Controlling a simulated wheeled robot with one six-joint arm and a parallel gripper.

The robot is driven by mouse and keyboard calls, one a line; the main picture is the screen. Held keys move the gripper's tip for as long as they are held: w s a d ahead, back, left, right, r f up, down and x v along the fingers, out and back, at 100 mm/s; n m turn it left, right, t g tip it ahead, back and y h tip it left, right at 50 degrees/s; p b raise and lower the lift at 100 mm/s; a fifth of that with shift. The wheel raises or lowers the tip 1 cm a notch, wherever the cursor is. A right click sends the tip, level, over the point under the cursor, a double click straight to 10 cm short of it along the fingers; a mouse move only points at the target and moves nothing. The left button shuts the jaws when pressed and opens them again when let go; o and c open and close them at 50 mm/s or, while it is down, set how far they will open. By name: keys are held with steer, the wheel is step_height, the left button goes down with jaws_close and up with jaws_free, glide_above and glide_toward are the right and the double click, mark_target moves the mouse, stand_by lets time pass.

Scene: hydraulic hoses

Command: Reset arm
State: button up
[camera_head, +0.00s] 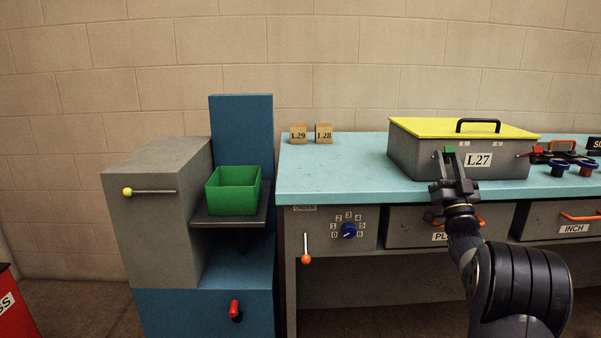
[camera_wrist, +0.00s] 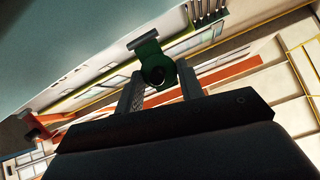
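My gripper (camera_head: 452,158) points up in front of the grey box with the yellow lid, above the front edge of the workbench. A small green part (camera_head: 450,149) shows at its fingertips. In the wrist view the green part (camera_wrist: 150,52) sits between the two fingers of my gripper (camera_wrist: 160,82). It has a dark round opening and a grey edge piece. The fingers appear closed on its sides. My arm hides part of the drawers below the bench.
The box labelled L27 (camera_head: 415,158) stands on the blue workbench (camera_head: 330,168). Tags L29 (camera_head: 298,134) and L28 (camera_head: 323,134) stand at the back. Left is a blue and grey machine (camera_head: 155,225) with a green bin (camera_head: 233,192). Dark parts (camera_head: 570,158) lie at the right.

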mark_target(450, 147)
steer(key=shift+r+g+p, duration=0.85)
steer(key=shift+g+p, duration=0.45)
steer(key=shift+p, duration=2.6)
steer(key=g+p, duration=0.1)
steer(key=p, duration=0.3)
steer(key=r+g+p, duration=0.1)
steer(key=p, duration=0.4)
steer(key=shift+w+r+g, duration=0.1)
steer(key=shift+w+g, duration=0.2)
steer(key=shift+g, duration=0.1)
steer(key=g+p, duration=0.1)
steer(key=p, duration=0.4)
steer(key=r+g+p, duration=0.1)
steer(key=g+p, duration=0.1)
steer(key=p, duration=0.3)
steer(key=shift+w+p, duration=0.4)
steer(key=shift+w+g+p, duration=0.15)
steer(key=shift+g+p, duration=0.35)
steer(key=shift+p, duration=0.95)
